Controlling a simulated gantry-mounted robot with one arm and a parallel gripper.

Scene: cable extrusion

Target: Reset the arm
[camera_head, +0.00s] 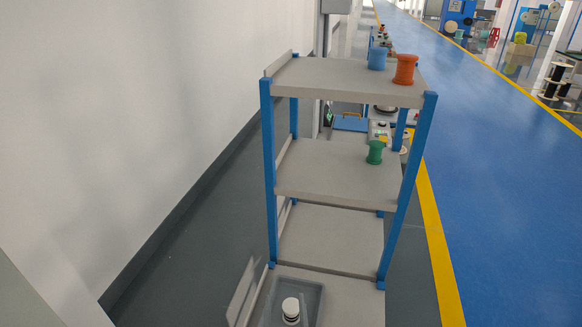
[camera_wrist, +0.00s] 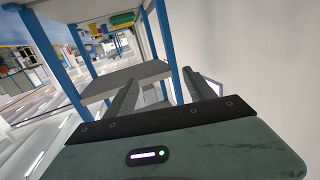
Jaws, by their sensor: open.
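My gripper (camera_wrist: 162,92) shows in the wrist view, with its two dark fingers apart and nothing between them. The view there is tilted, and a grey shelf board and blue posts of a rack stand beyond the fingers. My arm and gripper do not show in the head view. The shelf rack (camera_head: 340,170) with blue posts stands ahead in the head view. An orange spool (camera_head: 405,69) and a blue spool (camera_head: 377,58) stand on its top shelf. A green spool (camera_head: 375,152) stands on the shelf below. A white spool (camera_head: 291,309) is in a grey tray at the bottom.
A white wall (camera_head: 130,120) runs along the left. A wide blue floor lane (camera_head: 500,160) with yellow edge lines lies open on the right. Black reels (camera_head: 556,80) and machines stand at the far right. More equipment stands behind the rack.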

